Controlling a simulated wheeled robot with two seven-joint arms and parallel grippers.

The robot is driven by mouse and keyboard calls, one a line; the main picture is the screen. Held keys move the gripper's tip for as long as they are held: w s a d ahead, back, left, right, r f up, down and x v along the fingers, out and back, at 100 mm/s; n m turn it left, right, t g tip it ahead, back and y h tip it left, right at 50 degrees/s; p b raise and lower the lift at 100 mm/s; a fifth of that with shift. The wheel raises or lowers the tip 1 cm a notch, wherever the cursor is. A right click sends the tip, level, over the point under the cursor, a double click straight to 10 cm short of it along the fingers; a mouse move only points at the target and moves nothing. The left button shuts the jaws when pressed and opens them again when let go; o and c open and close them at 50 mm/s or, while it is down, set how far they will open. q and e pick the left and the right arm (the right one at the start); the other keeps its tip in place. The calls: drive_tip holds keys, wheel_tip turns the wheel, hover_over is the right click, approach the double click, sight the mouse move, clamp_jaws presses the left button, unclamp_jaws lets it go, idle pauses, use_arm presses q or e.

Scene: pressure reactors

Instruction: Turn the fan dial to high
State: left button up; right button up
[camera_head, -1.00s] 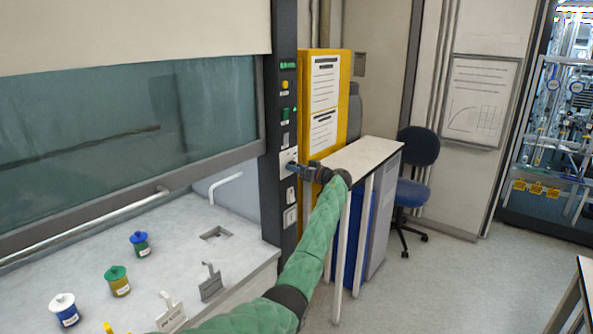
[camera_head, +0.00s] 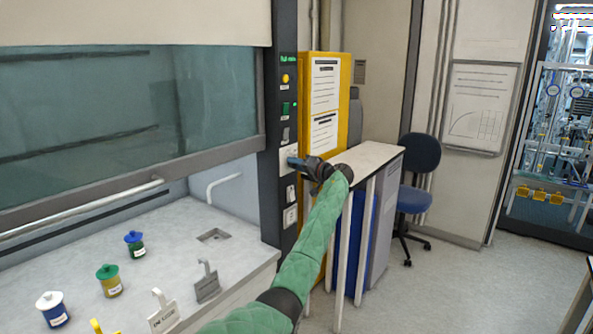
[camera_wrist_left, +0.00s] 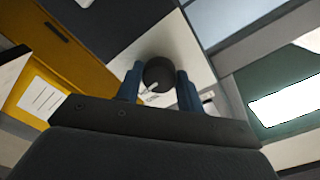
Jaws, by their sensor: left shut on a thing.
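The fan dial (camera_wrist_left: 158,73) is a dark round knob on a white plate (camera_wrist_left: 180,45). In the head view the plate (camera_head: 289,154) sits on the dark control post right of the hood window, and the dial is hidden by my gripper. My left gripper (camera_wrist_left: 159,82) has a blue finger on each side of the dial and is shut on it. In the head view its blue tip (camera_head: 295,162) is at the plate. A short pale mark shows on the dial's near side; which setting it points to cannot be told. My right gripper is not in view.
The post has a yellow button (camera_head: 285,78), a green switch (camera_head: 286,108), a green display (camera_head: 288,58) and white sockets (camera_head: 290,217). A yellow cabinet (camera_head: 342,90) and a narrow white-topped bench (camera_head: 372,157) stand close right. Capped jars (camera_head: 110,287) stand on the hood worktop.

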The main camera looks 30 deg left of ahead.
use_arm(q)
drive_tip(key=shift+m+b, duration=0.3)
drive_tip(key=shift+m, duration=0.5)
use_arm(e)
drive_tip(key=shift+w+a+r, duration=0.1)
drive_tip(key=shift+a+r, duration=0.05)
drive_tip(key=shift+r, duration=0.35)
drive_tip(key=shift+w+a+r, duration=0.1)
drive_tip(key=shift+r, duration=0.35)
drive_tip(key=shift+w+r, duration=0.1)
use_arm(q)
drive_tip(key=o, duration=1)
drive_tip(key=shift+w, duration=0.1)
drive_tip(key=shift+d, duration=0.15)
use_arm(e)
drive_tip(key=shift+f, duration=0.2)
use_arm(q)
drive_tip(key=d+b, duration=0.1)
drive_tip(key=d, duration=0.1)
drive_tip(key=d+b, duration=0.1)
drive_tip(key=d, duration=0.2)
drive_tip(key=d+b, duration=0.1)
drive_tip(key=d, duration=0.1)
drive_tip(key=shift+s+d, duration=0.3)
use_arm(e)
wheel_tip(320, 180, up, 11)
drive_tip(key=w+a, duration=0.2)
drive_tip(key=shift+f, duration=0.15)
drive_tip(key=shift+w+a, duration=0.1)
